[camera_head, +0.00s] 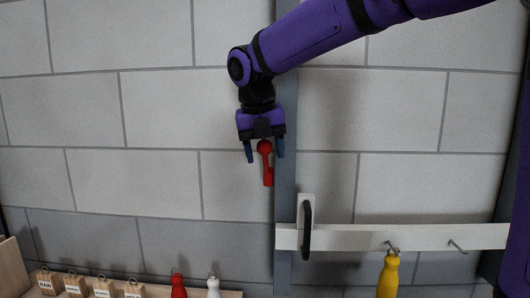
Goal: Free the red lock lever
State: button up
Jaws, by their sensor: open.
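The red lock lever (267,168) hangs down in front of the wall, close to the left side of a grey upright batten. Its round top (264,147) is near my gripper's fingers. My gripper (264,154) points downward with its fingers open, one to each side of the lever's upper part in the picture. I cannot tell from this one view whether the fingers are level with the lever in depth or touch it. What the lever is fixed to is hidden.
A white plate with a black handle (307,228) is right of the batten (285,190). A pale rail (350,237) bears hooks and a yellow-handled tool (388,275). Labelled wooden blocks (75,285), a red item (179,286) and a white item (213,287) stand lower left. The left wall is clear.

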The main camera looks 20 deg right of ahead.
jog(key=v, duration=1.1)
jog(key=shift+r, duration=0.25)
jog(key=shift+a, duration=0.1)
jog(key=shift+c, duration=0.2)
